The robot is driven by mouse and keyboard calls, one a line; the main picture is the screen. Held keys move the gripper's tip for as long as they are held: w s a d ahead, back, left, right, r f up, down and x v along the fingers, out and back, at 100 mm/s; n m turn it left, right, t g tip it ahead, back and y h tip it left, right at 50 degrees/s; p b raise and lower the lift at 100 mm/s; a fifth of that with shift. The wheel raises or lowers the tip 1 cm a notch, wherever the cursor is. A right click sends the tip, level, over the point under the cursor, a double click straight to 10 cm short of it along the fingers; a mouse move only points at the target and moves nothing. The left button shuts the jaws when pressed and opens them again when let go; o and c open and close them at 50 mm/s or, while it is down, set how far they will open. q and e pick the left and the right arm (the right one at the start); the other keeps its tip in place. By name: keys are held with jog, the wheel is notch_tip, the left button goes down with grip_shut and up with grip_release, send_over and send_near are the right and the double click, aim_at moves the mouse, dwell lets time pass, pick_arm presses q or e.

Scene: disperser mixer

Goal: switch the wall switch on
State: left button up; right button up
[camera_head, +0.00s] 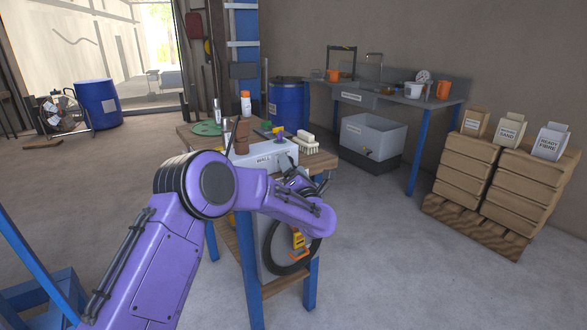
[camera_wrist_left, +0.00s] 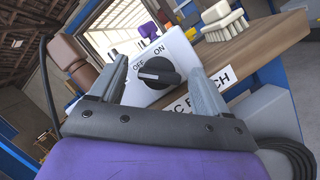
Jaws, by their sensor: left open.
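The wall switch is a white box (camera_head: 265,158) marked WALL on the near edge of the workbench in the head view. In the left wrist view, the switch box (camera_wrist_left: 180,50) shows the labels OFF and ON and a black rotary knob (camera_wrist_left: 158,73). I cannot tell for certain which label the knob points to. My left gripper (camera_head: 291,178) is at the front of the box; the wrist view shows its open fingers (camera_wrist_left: 160,76) on either side of the knob, with nothing held. Contact with the knob is not clear. My right gripper is not in view.
The wooden bench (camera_head: 322,159) carries a brush (camera_head: 305,143), brown object (camera_head: 241,136) and bottles behind the switch. A black cable coil and an orange-yellow item hang below. A blue drum (camera_head: 288,104), sink counter and stacked sacks stand further back. Floor at right is clear.

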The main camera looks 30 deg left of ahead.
pick_arm(q)
jog(key=c, duration=1.1)
jog(key=shift+o, duration=0.2)
jog(key=shift+r+m+g+h+p, duration=0.1)
jog(key=shift+m+g+h+p, duration=0.65)
jog(key=shift+m+p, duration=2.2)
jog(key=shift+r+m+g+h+p, duration=0.1)
jog(key=shift+m+g+h+p, duration=0.65)
jog(key=shift+m+p, duration=2.2)
jog(key=shift+m+g+h+p, duration=0.5)
jog(key=shift+m+h+p, duration=0.4)
jog(key=shift+m+p, duration=2)
jog(key=shift+f, duration=0.1)
jog(key=o, duration=1.1)
jog(key=shift+c, duration=0.2)
